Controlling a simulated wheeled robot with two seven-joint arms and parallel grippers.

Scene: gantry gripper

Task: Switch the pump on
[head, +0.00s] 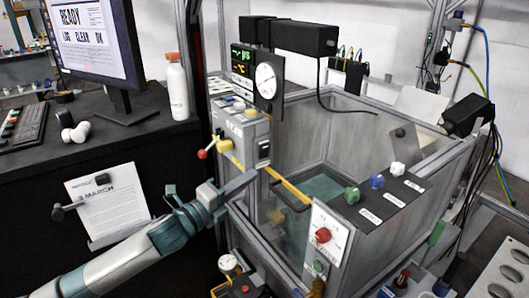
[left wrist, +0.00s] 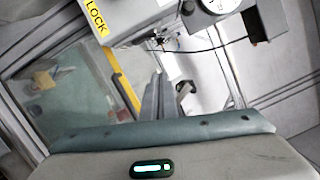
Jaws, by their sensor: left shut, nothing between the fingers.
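I cannot read which control is the pump's. The box also shows at the top of the left wrist view (left wrist: 135,22), beside a yellow LOCK label (left wrist: 96,17). My left gripper (head: 252,177) is shut and empty, just below and in front of the box, apart from the dark switch. Its fingers show in the left wrist view (left wrist: 160,92). My right gripper is out of view.
The clear-walled tank (head: 345,125) has a yellow-barred handle (head: 290,188) near my left gripper. A white panel with a red knob (head: 323,235) stands at its front. Green, blue and white knobs line a dark strip (head: 378,205). A desk with a monitor (head: 85,40) and bottle (head: 177,88) is at left.

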